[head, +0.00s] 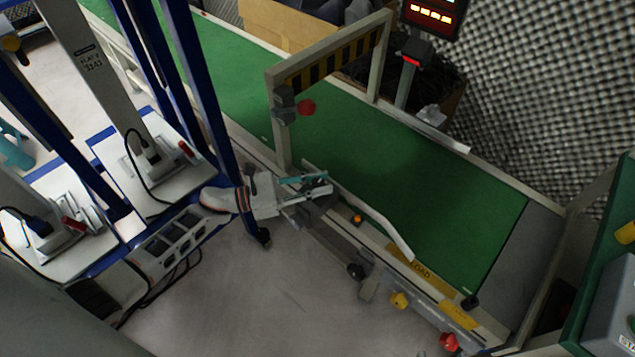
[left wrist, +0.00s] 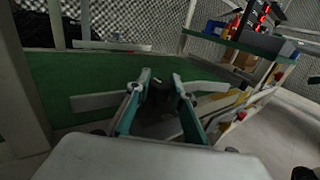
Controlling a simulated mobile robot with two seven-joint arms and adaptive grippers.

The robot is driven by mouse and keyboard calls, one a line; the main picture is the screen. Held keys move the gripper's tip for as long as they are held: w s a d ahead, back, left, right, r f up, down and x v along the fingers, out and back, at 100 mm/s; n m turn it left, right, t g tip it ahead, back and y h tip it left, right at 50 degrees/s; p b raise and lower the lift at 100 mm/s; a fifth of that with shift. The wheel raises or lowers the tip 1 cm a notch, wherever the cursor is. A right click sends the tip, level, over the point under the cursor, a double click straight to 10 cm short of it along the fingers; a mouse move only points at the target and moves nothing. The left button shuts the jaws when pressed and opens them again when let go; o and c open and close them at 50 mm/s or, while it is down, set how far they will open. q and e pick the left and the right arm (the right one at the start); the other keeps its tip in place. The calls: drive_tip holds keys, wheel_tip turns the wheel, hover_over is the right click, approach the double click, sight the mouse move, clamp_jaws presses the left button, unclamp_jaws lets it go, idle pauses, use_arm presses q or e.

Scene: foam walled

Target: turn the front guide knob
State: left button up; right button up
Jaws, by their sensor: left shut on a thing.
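My left gripper (head: 322,187) reaches over the near edge of the green conveyor belt (head: 420,215), beside the pale guide rail (head: 385,228). In the left wrist view, its two teal-edged fingers (left wrist: 162,80) stand on either side of a dark knob (left wrist: 160,94), which I take as the front guide knob. The gripper is shut on it. Fingers and shadow hide much of the knob, so its turn angle cannot be told. My right gripper is not in view.
A striped gate (head: 335,65) with a red knob (head: 306,107) spans the belt. An orange button (head: 357,219), a yellow knob (head: 400,300) and a red knob (head: 448,342) line the near side. Blue posts (head: 185,75) stand left. The floor (head: 270,290) in front is clear.

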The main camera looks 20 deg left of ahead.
use_arm(q)
drive_tip(key=n+t+y, duration=0.2)
drive_tip(key=t, duration=0.1)
drive_tip(key=shift+s+d+n+y, duration=0.1)
drive_tip(key=shift+s+n+y, duration=0.05)
drive_tip(key=shift+n+y, duration=0.2)
drive_tip(key=n+t+y, duration=0.1)
drive_tip(key=n+y, duration=0.1)
drive_tip(key=y, duration=0.1)
drive_tip(key=shift+f+t, duration=0.2)
drive_tip(key=shift+t, duration=0.2)
drive_tip(key=shift+n+t+y+b, duration=0.4)
drive_tip(key=shift+n+y, duration=0.15)
drive_tip(key=shift+y, duration=0.2)
drive_tip(key=shift+n+y, duration=0.4)
drive_tip(key=shift+r+t+y, duration=0.1)
drive_tip(key=shift+t+y, duration=0.2)
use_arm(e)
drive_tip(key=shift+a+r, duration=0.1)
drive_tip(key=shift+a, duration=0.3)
use_arm(q)
drive_tip(key=o, duration=1.1)
drive_tip(key=shift+o, duration=0.2)
